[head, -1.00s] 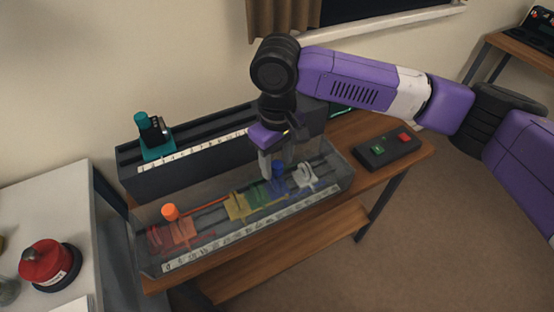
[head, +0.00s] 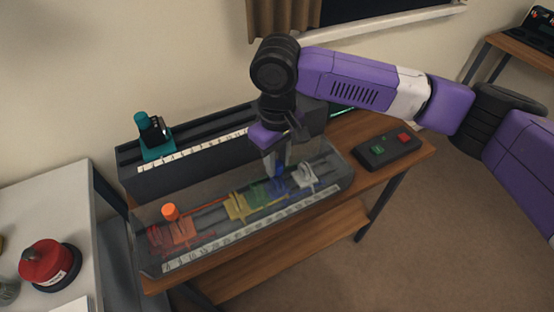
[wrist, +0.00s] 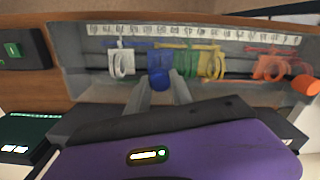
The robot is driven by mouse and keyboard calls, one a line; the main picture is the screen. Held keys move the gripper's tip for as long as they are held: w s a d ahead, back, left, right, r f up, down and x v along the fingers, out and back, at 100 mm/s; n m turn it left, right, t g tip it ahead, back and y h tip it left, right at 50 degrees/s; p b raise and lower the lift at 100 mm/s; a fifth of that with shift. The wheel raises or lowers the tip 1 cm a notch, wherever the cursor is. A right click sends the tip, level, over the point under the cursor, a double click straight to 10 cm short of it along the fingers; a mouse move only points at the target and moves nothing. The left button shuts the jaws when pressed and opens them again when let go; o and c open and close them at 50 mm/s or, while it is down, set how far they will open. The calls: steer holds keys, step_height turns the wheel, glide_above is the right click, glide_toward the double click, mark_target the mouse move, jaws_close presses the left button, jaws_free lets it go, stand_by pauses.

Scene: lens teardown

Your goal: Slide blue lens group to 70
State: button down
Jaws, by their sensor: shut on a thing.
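The blue lens group (head: 278,187) sits in the clear-walled trough (head: 343,182), between the green group (head: 259,193) and the white group (head: 305,176). Its blue knob also shows in the wrist view (wrist: 158,81). My gripper (head: 277,172) is shut on the blue knob from above, with one finger on each side of it in the wrist view. The number scale (head: 262,229) runs along the trough's near side; its digits near the blue group are too small to read surely.
Yellow (head: 238,207) and orange-red (head: 182,230) groups stand left of the green one. An orange knob (head: 170,211) sticks up at the left. A dark rail with a teal-based device (head: 155,140) stands behind. A button box (head: 386,149) lies to the right.

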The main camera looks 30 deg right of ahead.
stand_by(0.8)
steer(key=d+p, duration=0.1)
steer(key=d, duration=0.8)
steer(key=shift+p, duration=0.4)
steer(key=c, duration=1.1)
jaws_free()
steer(key=shift+d, duration=0.1)
steer(key=shift+r, duration=0.15)
step_height(320, 180, up, 8)
steer(key=shift+f, duration=0.2)
